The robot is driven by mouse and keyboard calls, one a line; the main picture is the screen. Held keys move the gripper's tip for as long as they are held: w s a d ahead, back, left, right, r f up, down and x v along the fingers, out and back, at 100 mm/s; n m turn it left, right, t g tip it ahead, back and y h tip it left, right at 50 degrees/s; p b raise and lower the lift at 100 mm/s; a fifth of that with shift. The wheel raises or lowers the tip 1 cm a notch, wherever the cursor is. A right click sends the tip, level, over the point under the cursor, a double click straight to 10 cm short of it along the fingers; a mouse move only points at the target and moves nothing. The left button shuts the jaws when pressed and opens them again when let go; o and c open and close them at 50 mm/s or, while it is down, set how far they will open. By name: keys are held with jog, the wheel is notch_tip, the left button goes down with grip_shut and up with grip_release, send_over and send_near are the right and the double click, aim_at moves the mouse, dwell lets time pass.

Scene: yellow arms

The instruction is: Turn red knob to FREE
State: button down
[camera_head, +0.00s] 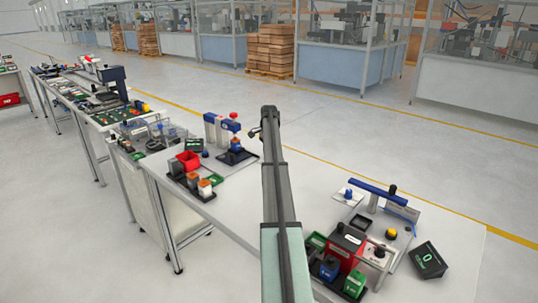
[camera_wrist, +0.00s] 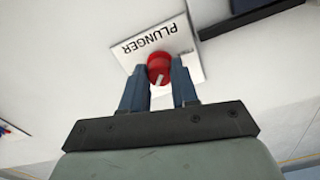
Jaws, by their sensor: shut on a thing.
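The red knob (camera_wrist: 160,68) is round, with a white pointer line on its face. It sits at the edge of a white plate (camera_wrist: 128,58) lettered PLUNGER in the wrist view. My gripper (camera_wrist: 160,74) has its two blue fingers on either side of the knob, shut on it. The lettering is upside down in this view, and no FREE mark is readable. In the head view my arm runs up the middle, and I cannot make out the fingertips or this knob there. A small red top (camera_head: 233,115) shows on a blue-and-grey stand left of the arm.
The white bench (camera_head: 215,215) holds a red bin (camera_head: 188,160) and small parts at left. At right are a blue-beamed stand (camera_head: 378,192), a red box (camera_head: 345,245) and a black green-faced box (camera_head: 428,260). A dark bar (camera_wrist: 245,17) lies beside the plate.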

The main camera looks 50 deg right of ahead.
jog(key=n, duration=0.8)
jog(key=shift+n, duration=0.3)
jog(key=n, duration=0.4)
jog(key=shift+n, duration=0.3)
jog(key=n, duration=0.4)
jog(key=shift+n, duration=0.3)
jog(key=c, duration=0.9)
grip_release()
jog(key=shift+o, duration=0.2)
